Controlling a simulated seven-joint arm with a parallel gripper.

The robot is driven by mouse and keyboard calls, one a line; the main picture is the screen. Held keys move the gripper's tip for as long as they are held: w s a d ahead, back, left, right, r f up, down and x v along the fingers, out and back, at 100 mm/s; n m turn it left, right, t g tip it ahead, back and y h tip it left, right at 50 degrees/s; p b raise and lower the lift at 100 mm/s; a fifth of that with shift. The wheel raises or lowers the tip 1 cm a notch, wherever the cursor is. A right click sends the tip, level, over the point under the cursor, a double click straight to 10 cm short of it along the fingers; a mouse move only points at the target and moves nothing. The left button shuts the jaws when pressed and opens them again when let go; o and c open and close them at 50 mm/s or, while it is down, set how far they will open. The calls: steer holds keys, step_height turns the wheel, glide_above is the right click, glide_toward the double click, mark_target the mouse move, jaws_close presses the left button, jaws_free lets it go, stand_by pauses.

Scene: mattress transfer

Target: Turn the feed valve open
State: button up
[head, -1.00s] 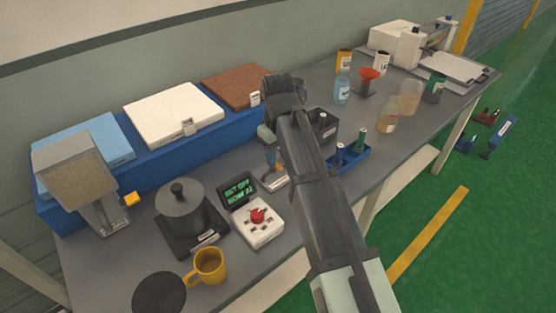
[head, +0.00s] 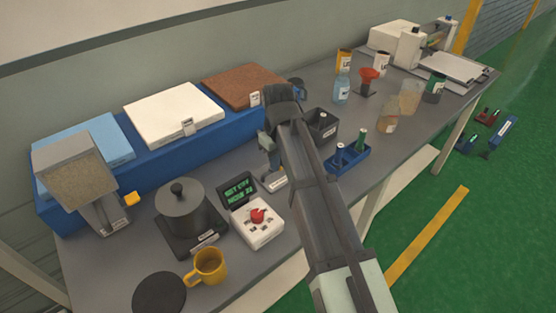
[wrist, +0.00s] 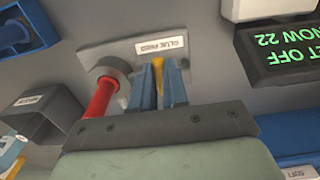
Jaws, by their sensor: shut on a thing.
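The feed valve shows in the wrist view as a grey plate (wrist: 95,57) with a label that seems to read "GLUE FEED". A round grey fitting with a red rod (wrist: 100,98) is on the plate's left part. My gripper (wrist: 160,72) has its two blue fingers close together on a narrow yellow handle (wrist: 158,66), right at the plate. Most of the handle is hidden between the fingers. In the head view my gripper (head: 271,160) is low over the bench, at the small labelled plate (head: 277,184); the handle there is hidden behind it.
A white control box with a red knob (head: 258,216) and a dark display (head: 238,189) stands just left of the plate. A black bin (head: 322,128) and a blue tray (head: 349,162) are close on the right. A pot (head: 184,212) and a yellow mug (head: 208,266) are further left.

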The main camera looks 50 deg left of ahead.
jaws_close()
steer(key=m, duration=0.2)
steer(key=s+m, duration=0.1)
steer(key=m, duration=0.1)
steer(key=shift+a+m, duration=0.15)
steer(key=shift+m, duration=0.25)
steer(key=m, duration=0.3)
steer(key=s+m, duration=0.1)
steer(key=shift+a, duration=0.3)
steer(key=m, duration=0.3)
steer(key=a+m, duration=0.1)
steer(key=m, duration=0.1)
steer(key=shift+s, duration=0.25)
steer(key=shift+a+m, duration=0.2)
steer(key=shift+m, duration=0.8)
steer(key=shift+a+m, duration=0.2)
steer(key=shift+m, duration=0.8)
steer(key=o, duration=0.7)
jaws_free()
steer(key=shift+s, duration=0.1)
